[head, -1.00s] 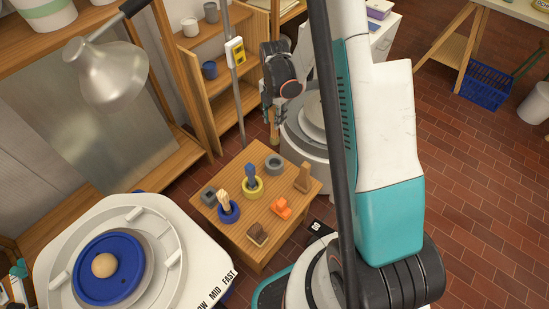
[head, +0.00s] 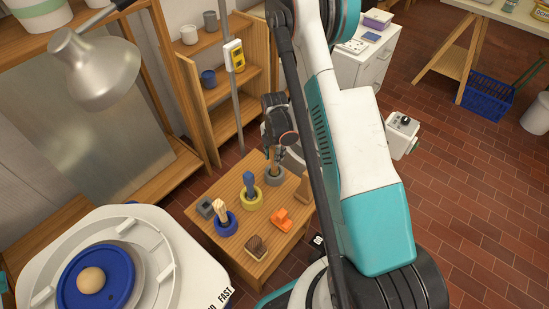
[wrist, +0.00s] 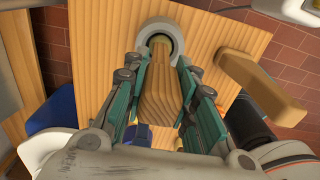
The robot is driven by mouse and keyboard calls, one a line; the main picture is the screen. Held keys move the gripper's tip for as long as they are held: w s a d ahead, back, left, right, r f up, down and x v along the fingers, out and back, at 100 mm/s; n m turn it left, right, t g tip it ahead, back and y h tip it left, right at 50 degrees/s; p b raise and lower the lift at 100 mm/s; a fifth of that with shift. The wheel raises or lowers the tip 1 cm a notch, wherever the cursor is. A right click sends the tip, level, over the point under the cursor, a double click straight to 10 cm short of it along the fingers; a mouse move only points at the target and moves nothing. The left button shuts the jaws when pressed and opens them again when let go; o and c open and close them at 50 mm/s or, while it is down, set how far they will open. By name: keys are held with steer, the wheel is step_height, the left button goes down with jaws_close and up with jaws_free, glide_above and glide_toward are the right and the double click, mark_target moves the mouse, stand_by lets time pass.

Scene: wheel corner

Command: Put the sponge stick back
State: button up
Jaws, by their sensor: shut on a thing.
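The sponge stick (wrist: 157,92) has a wooden handle and a dull yellow end. My gripper (head: 273,153) is shut on its handle, and the jaws also show on both sides of it in the wrist view (wrist: 160,112). The stick points down at a grey ring holder (head: 275,178) on the small wooden table (head: 236,252). In the wrist view the yellow end lies within the opening of the grey ring (wrist: 145,33). I cannot tell how deep it is or whether it touches the ring.
A yellow ring (head: 251,203) holds a blue-topped tool, and a blue ring (head: 226,226) holds wooden tools. An orange piece (head: 281,219) and a brown block (head: 256,246) lie nearby. A wooden piece (wrist: 262,88) stands right of the grey ring. A pottery wheel (head: 180,262) is at lower left.

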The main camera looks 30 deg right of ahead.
steer(key=shift+f, duration=0.45)
steer(key=shift+f+b, duration=0.3)
steer(key=o, duration=1.1)
steer(key=shift+c, duration=0.2)
steer(key=shift+r+p, duration=0.2)
steer(key=shift+p, duration=0.35)
